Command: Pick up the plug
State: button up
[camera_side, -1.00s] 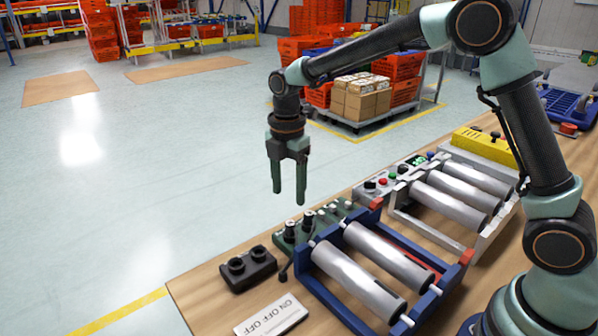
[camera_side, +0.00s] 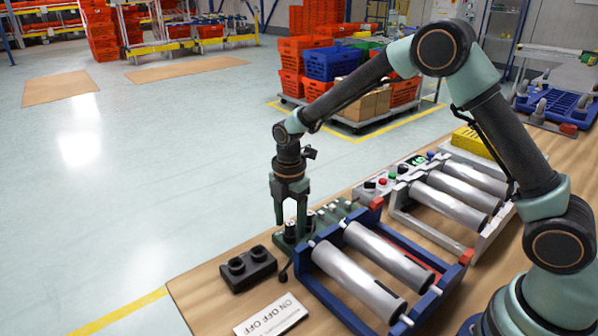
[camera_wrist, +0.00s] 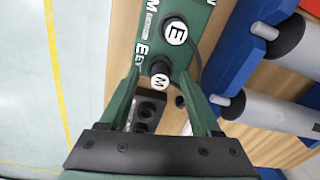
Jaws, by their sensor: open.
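Two round black plugs stand on the green panel (camera_side: 330,217). In the wrist view, one plug has a white top marked M (camera_wrist: 160,75) and the other a white top marked E (camera_wrist: 175,31). A dark cable curves beside the E plug. My gripper (camera_side: 290,222) points down over the panel with its fingers apart. In the wrist view my gripper (camera_wrist: 160,74) has the M plug between its fingertips, with a gap on each side. The fingers partly hide the plugs in the side view.
A black block with two round openings (camera_side: 248,268) lies left of the panel; a white label plate (camera_side: 270,314) lies in front. A blue-framed roller unit (camera_side: 325,292) stands close on the right, a grey roller unit (camera_side: 410,222) behind it. The bench's left edge is near.

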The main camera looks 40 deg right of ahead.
aim_at(290, 223)
grip_shut()
jog(key=shift+r, duration=0.1)
notch_tip(290, 223, up, 20)
dwell(0.6)
